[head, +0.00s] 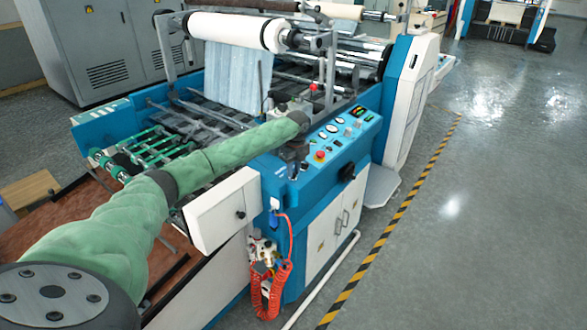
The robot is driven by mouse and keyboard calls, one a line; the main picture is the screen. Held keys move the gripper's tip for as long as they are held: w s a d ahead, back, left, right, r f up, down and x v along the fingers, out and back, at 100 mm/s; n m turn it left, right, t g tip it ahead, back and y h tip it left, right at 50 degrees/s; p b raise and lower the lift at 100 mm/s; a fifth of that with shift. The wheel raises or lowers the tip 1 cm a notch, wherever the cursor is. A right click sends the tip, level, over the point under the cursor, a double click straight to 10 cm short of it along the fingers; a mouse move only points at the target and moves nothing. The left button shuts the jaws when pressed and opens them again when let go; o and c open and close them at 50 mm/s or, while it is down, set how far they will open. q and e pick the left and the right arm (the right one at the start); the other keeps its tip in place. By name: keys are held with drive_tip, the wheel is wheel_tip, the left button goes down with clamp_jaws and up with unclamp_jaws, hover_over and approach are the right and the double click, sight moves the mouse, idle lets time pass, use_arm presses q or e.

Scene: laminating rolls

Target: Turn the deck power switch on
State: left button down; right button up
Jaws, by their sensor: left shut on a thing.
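My left arm comes in from the lower left in a green sleeve. My left gripper (294,168) is at the left end of the blue control panel (345,132) on the laminating machine. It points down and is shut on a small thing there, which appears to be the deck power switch. The jaws and wrist hide the switch, so I cannot see which way it is set. My right gripper is not in view.
A red emergency button (319,156), gauges and small buttons sit on the panel to the right of the gripper. A white film roll (235,30) hangs above the machine. A coiled red hose (272,283) hangs below. The grey floor (480,220) on the right is clear.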

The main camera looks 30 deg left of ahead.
use_arm(q)
drive_tip(key=shift+m+g, duration=0.3)
drive_tip(key=shift+m, duration=1.4)
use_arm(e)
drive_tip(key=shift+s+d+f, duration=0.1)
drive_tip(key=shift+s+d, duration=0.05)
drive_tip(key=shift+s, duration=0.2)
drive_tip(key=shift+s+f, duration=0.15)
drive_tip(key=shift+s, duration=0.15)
use_arm(q)
drive_tip(key=c, duration=1.5)
unclamp_jaws()
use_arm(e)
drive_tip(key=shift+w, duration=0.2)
use_arm(q)
drive_tip(key=shift+w+r, duration=0.1)
